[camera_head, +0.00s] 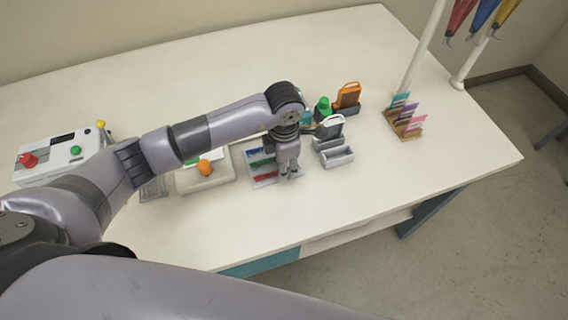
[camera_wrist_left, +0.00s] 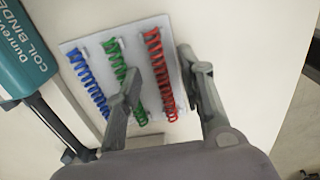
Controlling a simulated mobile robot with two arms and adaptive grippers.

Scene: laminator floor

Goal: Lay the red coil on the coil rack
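The coil rack (camera_head: 252,181) is a pale panel on the table, also in the left wrist view (camera_wrist_left: 68,46). The red coil (camera_wrist_left: 159,72) lies along its right side in the left wrist view; part of it also shows in the head view (camera_head: 265,177). A green coil (camera_wrist_left: 122,75) and a blue coil (camera_wrist_left: 88,82) lie beside it on the rack. My left gripper (camera_head: 290,175) is over the rack's right side in the head view. Its fingers (camera_wrist_left: 158,62) are apart, one on each side of the red coil; contact cannot be told. My right gripper is not in view.
A teal coil binder (camera_wrist_left: 20,52) is close by at the left in the wrist view. Grey holders (camera_head: 337,157) stand right of my gripper, a card stand (camera_head: 404,124) beyond. An orange object on a pale pad (camera_head: 205,185) is left. The table's front right is clear.

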